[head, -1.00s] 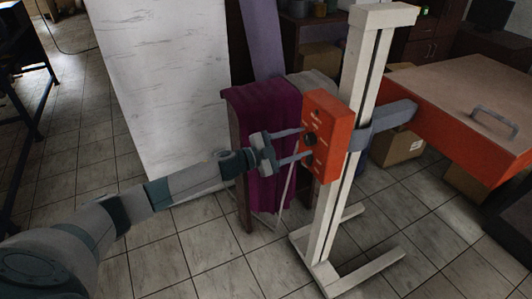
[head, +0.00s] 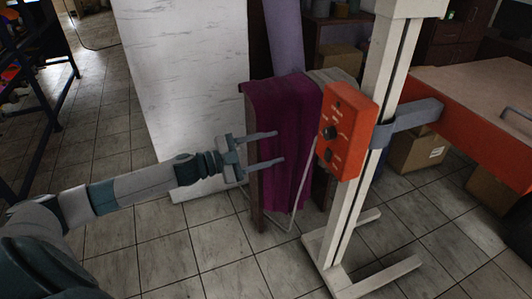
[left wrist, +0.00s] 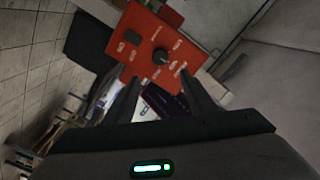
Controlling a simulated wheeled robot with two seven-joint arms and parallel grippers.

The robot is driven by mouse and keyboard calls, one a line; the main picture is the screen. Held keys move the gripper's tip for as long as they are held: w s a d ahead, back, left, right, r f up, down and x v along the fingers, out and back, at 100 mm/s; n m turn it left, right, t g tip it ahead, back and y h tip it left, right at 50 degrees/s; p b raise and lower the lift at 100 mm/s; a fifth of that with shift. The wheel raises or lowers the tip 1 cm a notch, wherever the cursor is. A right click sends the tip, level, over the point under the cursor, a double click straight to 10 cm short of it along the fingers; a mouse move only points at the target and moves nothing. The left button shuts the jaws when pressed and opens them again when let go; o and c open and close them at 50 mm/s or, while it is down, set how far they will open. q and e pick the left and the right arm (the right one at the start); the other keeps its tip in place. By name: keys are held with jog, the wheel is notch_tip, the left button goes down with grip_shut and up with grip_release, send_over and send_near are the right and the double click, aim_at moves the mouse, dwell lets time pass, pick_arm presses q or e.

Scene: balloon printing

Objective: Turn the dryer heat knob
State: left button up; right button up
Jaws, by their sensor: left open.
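The orange-red dryer control box (head: 346,110) is fixed to the white post and also shows in the left wrist view (left wrist: 140,38). The labels are too small to read, so I cannot tell which is the heat knob. My left gripper (head: 279,147) is open and empty, left of the box, with a clear gap between its fingertips and the knobs. In the left wrist view a black knob (left wrist: 161,56) shows just beyond and between the open fingers (left wrist: 158,78).
The white post (head: 347,185) stands on a floor base. A purple cloth (head: 283,190) hangs behind my left gripper. A white board (head: 185,80) stands behind. The tiled floor in front is clear.

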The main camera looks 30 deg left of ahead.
pick_arm(q)
jog(key=shift+s+a, duration=0.35)
jog(key=shift+s, duration=0.05)
pick_arm(e)
jog(key=shift+w+a+r, duration=0.1)
jog(key=shift+w+a, duration=0.3)
jog(key=shift+a, duration=0.05)
